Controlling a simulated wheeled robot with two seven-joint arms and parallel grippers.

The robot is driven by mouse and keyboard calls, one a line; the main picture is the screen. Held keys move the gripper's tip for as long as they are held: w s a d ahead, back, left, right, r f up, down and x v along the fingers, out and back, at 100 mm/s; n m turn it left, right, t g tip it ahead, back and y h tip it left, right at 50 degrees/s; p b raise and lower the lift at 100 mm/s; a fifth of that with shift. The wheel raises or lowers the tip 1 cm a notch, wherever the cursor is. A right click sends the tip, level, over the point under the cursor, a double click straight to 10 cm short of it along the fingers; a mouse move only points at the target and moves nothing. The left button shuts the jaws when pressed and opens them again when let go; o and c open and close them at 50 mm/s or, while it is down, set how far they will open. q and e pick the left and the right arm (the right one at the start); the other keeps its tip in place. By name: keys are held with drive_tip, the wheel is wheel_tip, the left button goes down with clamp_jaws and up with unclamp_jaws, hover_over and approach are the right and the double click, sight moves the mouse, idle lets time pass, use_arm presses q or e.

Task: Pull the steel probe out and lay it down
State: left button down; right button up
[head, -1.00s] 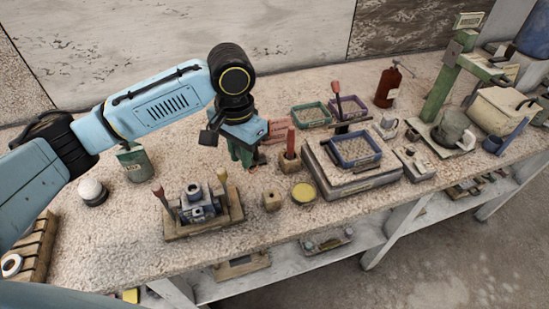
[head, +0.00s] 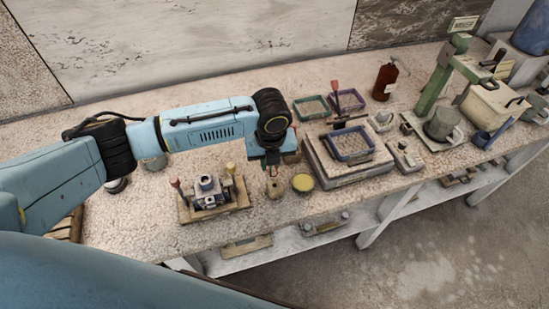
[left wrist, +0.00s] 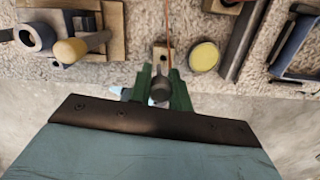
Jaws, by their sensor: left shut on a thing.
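My left gripper (head: 272,170) is low over the small wooden block (head: 274,190), near the front edge of the bench. In the left wrist view its green fingers (left wrist: 160,92) are shut on a round, dark grey piece (left wrist: 160,88), which I take to be the end of the steel probe. The wooden block (left wrist: 160,56) shows just beyond the fingers, with a dark hole in its top. I cannot tell whether the probe's lower end is in the block. My right gripper is not in view.
A yellow-topped round tin (head: 302,182) stands right of the block. A wooden base with a grey metal fixture (head: 208,192) is to the left. A stone slab with a blue-rimmed tray (head: 350,146) is to the right.

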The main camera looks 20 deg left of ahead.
use_arm(q)
drive_tip(key=m, duration=0.2)
drive_tip(key=m+p, duration=0.1)
drive_tip(key=m, duration=0.1)
drive_tip(key=shift+d+f, duration=0.25)
drive_tip(key=shift+d, duration=0.05)
drive_tip(key=m, duration=0.2)
drive_tip(key=m+p, duration=0.1)
drive_tip(key=shift+d+f+m+h, duration=0.25)
drive_tip(key=shift+f+m+h, duration=0.05)
drive_tip(key=shift+f+h, duration=0.1)
drive_tip(key=shift+w, duration=0.1)
wheel_tip(320, 180, down, 5)
drive_tip(key=b, duration=0.3)
drive_tip(key=shift+f, duration=0.2)
drive_tip(key=shift+f+b, duration=0.1)
drive_tip(key=shift+b, duration=0.2)
drive_tip(key=shift+p, duration=0.4)
drive_tip(key=shift+f+b, duration=0.35)
drive_tip(key=shift+f, duration=0.05)
idle(0.6)
drive_tip(key=c, duration=1.2)
unclamp_jaws()
drive_tip(key=shift+c, duration=0.2)
